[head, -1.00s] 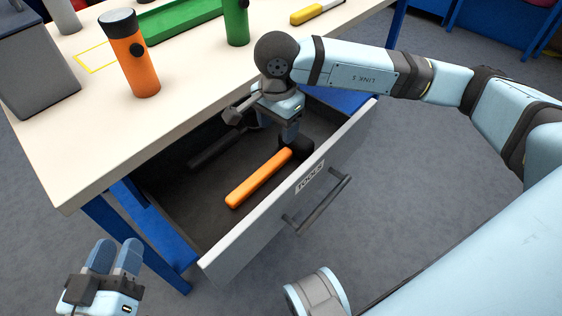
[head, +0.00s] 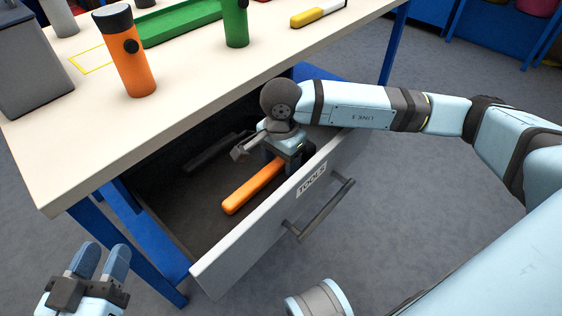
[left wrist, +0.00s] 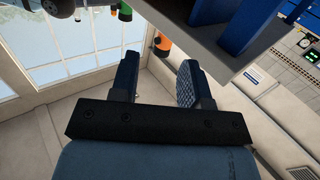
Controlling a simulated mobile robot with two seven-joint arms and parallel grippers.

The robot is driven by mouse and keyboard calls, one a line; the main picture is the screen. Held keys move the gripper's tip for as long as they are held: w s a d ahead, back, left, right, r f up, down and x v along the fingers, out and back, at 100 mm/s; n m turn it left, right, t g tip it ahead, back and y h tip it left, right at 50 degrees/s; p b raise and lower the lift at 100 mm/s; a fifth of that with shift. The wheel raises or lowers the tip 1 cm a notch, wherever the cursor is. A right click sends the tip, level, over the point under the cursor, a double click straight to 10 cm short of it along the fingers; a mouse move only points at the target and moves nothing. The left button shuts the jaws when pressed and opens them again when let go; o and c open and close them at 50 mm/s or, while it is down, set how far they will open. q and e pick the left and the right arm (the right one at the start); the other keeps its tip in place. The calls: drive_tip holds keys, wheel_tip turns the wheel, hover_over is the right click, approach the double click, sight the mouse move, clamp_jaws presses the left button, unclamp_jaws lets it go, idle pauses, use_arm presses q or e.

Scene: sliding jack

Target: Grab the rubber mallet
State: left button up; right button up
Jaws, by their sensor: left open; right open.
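The rubber mallet (head: 252,188) lies in the open drawer, its orange handle pointing toward the lower left. Its dark head is mostly hidden by my right gripper. My right gripper (head: 293,165) reaches down into the drawer over the head end of the mallet. Its fingertips are hidden, so I cannot tell whether they touch the mallet. My left gripper (head: 103,262) is open and empty, outside the drawer at the lower left. Its two fingers also show apart in the left wrist view (left wrist: 157,85).
The drawer front (head: 275,215), with a TOOLS label and a bar handle (head: 318,208), stands pulled out. A dark tool (head: 212,155) lies deeper in the drawer. The tabletop (head: 95,140) above holds an orange flashlight (head: 133,65), a green cylinder (head: 235,22) and a green tray (head: 180,25).

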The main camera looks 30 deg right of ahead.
drive_tip(key=c, duration=1)
use_arm(q)
drive_tip(key=shift+s+f, duration=0.1)
drive_tip(key=shift+f, duration=0.15)
use_arm(e)
clamp_jaws()
use_arm(q)
drive_tip(key=shift+f, duration=0.1)
use_arm(e)
drive_tip(key=shift+r, duration=0.15)
